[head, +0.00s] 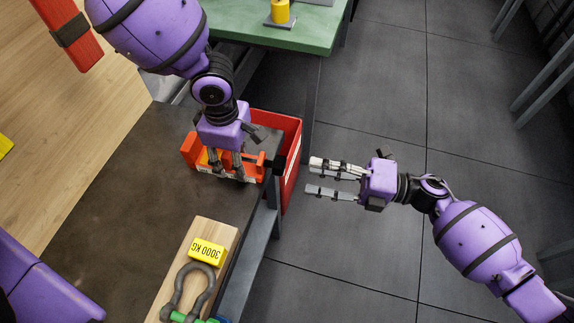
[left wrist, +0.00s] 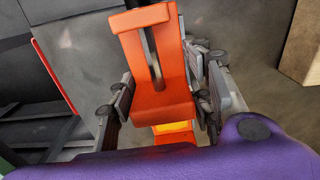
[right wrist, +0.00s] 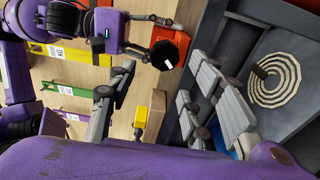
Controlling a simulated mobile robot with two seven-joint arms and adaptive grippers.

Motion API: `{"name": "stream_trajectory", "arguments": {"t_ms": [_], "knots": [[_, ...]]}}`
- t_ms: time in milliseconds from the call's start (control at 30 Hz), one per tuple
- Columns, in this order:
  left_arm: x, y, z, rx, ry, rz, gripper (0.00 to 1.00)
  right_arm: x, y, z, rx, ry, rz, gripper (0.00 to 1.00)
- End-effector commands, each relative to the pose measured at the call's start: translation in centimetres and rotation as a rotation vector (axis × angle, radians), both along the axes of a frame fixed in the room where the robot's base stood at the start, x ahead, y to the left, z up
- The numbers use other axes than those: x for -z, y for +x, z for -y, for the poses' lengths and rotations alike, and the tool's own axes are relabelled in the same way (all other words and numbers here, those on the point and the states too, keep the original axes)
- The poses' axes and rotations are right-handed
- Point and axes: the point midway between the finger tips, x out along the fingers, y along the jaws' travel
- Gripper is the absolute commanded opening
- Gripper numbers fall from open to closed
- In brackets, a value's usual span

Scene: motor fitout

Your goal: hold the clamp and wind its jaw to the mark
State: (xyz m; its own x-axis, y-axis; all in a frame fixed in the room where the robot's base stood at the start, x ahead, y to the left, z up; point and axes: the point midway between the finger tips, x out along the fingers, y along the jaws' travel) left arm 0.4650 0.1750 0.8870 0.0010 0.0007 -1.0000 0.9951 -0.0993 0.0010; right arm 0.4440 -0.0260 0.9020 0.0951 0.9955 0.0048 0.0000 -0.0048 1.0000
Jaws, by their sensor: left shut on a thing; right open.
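The orange clamp (head: 190,151) sits at the edge of the dark bench top (head: 120,180). My left gripper (head: 228,172) reaches down from above, with its fingers shut around the clamp body. In the left wrist view the slotted orange body (left wrist: 160,95) lies between its fingers. A black knob (head: 280,163) sticks out from the clamp's right end; in the right wrist view its dark face (right wrist: 162,58) bears a small white mark. My right gripper (head: 310,178) is open and empty, right of the knob and apart from it, fingers pointing left. I cannot make out the jaw mark.
A red bin (head: 291,190) stands behind and below the knob, beside the bench. A wooden board (head: 176,275) holds a yellow 3000 KG block (head: 206,251) and a grey shackle (head: 187,283). A green table (head: 310,37) is at the back. The floor on the right is clear.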

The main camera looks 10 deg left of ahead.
Motion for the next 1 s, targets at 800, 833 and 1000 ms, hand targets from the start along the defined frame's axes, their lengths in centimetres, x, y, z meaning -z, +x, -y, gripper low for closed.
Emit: {"name": "stream_trajectory", "arguments": {"t_ms": [800,833,1000], "knots": [[-0.1,0.0,0.1,0.001,-0.002,0.001,0.69,0.0,-0.3,3.1,-0.001,0.001,0.0,0.46],[-0.1,0.0,0.1,0.001,-0.001,0.001,0.69,0.0,-0.3,3.1,-0.001,0.001,0.0,0.46],[-0.2,0.1,0.1,0.001,-0.001,0.002,0.69,0.0,-0.3,3.1,-0.001,0.001,0.0,0.46]]}}
